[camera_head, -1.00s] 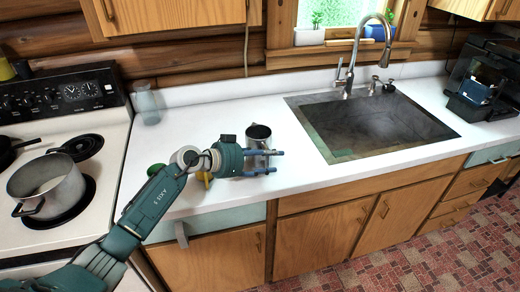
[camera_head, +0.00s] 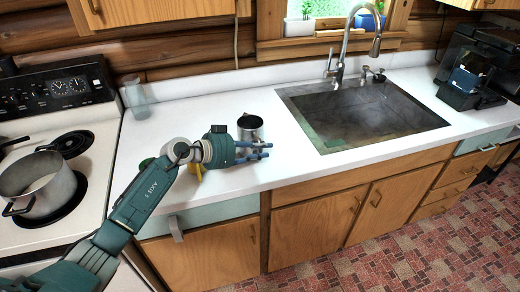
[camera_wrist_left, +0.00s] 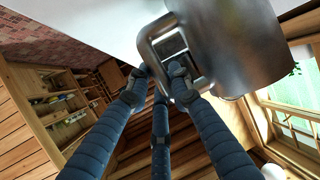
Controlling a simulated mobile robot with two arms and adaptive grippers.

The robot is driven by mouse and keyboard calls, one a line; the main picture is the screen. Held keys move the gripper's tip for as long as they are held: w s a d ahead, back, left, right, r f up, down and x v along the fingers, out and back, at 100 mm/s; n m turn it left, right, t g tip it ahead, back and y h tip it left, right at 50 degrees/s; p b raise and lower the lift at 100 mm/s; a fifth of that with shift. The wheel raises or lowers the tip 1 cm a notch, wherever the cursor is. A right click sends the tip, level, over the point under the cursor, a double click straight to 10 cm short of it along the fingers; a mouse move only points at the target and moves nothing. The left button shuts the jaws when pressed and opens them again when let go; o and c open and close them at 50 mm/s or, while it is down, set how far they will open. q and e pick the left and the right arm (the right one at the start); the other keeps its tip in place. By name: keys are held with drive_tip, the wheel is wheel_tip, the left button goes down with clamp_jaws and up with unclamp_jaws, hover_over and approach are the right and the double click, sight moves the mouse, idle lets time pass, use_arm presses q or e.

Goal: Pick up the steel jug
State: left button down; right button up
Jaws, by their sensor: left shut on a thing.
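The steel jug (camera_head: 250,130) is a shiny metal vessel at the front of the white counter, left of the sink, upright with its dark open mouth up. My left gripper (camera_head: 269,151) is in front of it, its blue fingers pointing right and covering the jug's lower part. In the left wrist view, the jug (camera_wrist_left: 232,45) fills the upper right, and the left gripper (camera_wrist_left: 157,82) has its fingers closed at the jug's looped handle. I cannot tell whether the jug's base touches the counter. My right gripper is not in view.
A sink (camera_head: 365,115) with a tall faucet (camera_head: 345,45) lies to the right. A stove with a pot (camera_head: 38,183) is at left, and a clear glass (camera_head: 136,100) stands behind. A yellow thing (camera_head: 197,173) and a green thing (camera_head: 147,163) are partly hidden by my arm. Counter behind the jug is clear.

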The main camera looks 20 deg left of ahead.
use_arm(q)
wheel_tip(320, 180, up, 19)
drive_tip(key=b, duration=0.1)
drive_tip(key=shift+r, duration=0.2)
idle(0.8)
idle(0.7)
